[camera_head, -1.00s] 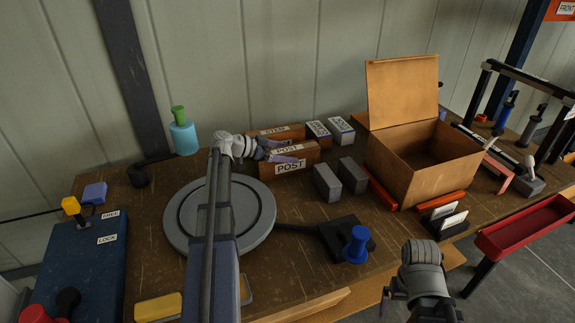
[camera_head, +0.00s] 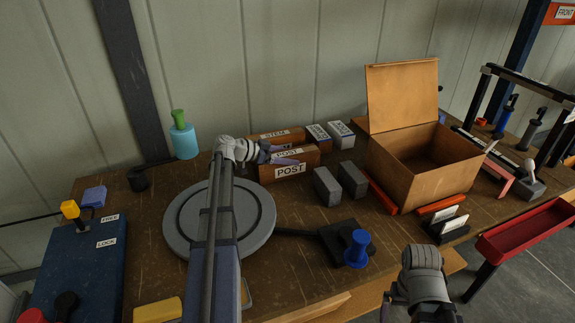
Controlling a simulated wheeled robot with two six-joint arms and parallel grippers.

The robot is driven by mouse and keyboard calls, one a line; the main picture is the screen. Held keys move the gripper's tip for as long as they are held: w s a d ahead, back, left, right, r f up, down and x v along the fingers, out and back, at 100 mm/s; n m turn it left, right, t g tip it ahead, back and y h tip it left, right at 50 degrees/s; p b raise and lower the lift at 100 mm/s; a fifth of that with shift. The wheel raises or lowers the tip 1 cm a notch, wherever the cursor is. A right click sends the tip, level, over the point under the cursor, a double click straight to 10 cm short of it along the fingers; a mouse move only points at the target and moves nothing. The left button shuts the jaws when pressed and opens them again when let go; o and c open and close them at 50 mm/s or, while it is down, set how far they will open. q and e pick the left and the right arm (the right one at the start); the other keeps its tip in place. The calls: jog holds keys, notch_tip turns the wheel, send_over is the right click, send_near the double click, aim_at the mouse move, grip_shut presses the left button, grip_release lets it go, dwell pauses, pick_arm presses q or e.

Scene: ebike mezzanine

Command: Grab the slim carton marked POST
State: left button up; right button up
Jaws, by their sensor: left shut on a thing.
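The slim brown carton marked POST (camera_head: 302,167) stands on the wooden workbench, with a white label on its front and another on top. My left gripper (camera_head: 284,159) reaches it from the left and is shut on it near its left end. A similar carton marked STEM (camera_head: 281,136) stands just behind it. My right gripper (camera_head: 408,308) is at the bottom right, away from the carton; its fingers are too unclear to read.
A round grey turntable (camera_head: 258,222) lies under my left arm. Two grey blocks (camera_head: 327,187) and an open cardboard box (camera_head: 425,185) stand to the right of the carton. Two small labelled boxes (camera_head: 340,134) stand behind. A blue knob (camera_head: 357,248) is in front.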

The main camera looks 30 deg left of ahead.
pick_arm(q)
grip_shut()
jog(key=shift+r, duration=0.15)
